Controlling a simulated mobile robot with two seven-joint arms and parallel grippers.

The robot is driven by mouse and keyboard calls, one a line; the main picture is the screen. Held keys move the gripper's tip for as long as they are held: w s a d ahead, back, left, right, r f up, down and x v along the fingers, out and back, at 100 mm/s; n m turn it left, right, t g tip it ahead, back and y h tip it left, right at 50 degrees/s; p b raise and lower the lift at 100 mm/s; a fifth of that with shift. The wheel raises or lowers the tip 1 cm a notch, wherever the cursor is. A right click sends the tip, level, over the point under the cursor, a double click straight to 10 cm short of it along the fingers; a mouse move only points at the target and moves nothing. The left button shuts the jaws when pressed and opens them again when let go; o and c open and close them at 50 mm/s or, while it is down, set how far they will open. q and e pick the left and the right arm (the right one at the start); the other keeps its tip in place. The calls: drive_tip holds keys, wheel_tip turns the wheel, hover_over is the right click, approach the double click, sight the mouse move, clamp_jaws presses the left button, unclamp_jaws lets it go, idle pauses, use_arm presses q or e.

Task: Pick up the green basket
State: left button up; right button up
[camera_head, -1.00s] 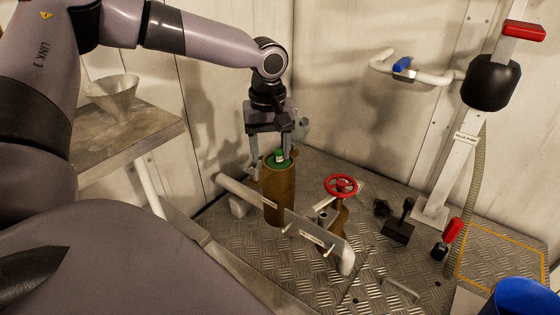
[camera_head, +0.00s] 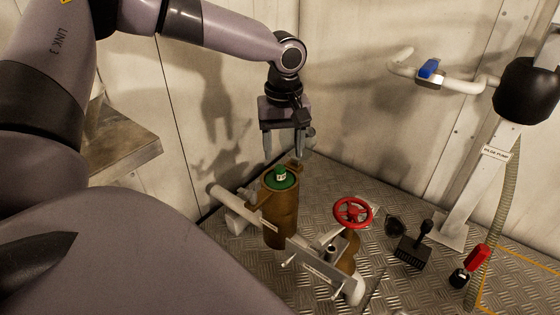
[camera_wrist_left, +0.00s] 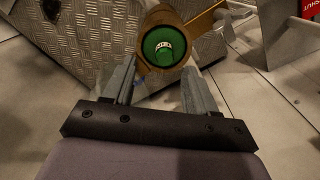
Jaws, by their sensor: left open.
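The green basket (camera_head: 281,179) shows as a round green top with a raised knob and a white label. It sits inside the mouth of an upright brown cylinder (camera_head: 281,220); its lower part is hidden. In the left wrist view the green top (camera_wrist_left: 164,48) lies just beyond the fingertips, roughly between them. My left gripper (camera_head: 283,158) is open and empty, pointing down a little above the green top, apart from it. Its two fingers also show in the left wrist view (camera_wrist_left: 159,66). My right gripper is not in view.
A red handwheel (camera_head: 353,212) stands right of the cylinder, with pale pipes (camera_head: 320,268) in front. A black pedal-like part (camera_head: 413,248) is on the metal floor. A metal shelf (camera_head: 122,145) is at left. White walls close in behind the gripper.

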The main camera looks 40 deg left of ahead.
sight(280, 167)
use_arm(q)
drive_tip(key=f, duration=0.1)
drive_tip(key=f+b, duration=0.1)
drive_tip(key=f, duration=0.1)
drive_tip(key=f+b, duration=0.1)
drive_tip(key=f, duration=0.1)
drive_tip(key=shift+s+a, duration=0.25)
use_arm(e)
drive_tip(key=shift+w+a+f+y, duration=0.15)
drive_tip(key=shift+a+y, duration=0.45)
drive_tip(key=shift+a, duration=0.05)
use_arm(q)
clamp_jaws()
drive_tip(key=shift+r, duration=0.15)
drive_tip(key=shift+r, duration=0.3)
wheel_tip(280, 167, up, 3)
drive_tip(key=shift+r+p, duration=0.1)
drive_tip(key=shift+p, duration=0.7)
wheel_tip(280, 167, up, 16)
drive_tip(key=p, duration=0.5)
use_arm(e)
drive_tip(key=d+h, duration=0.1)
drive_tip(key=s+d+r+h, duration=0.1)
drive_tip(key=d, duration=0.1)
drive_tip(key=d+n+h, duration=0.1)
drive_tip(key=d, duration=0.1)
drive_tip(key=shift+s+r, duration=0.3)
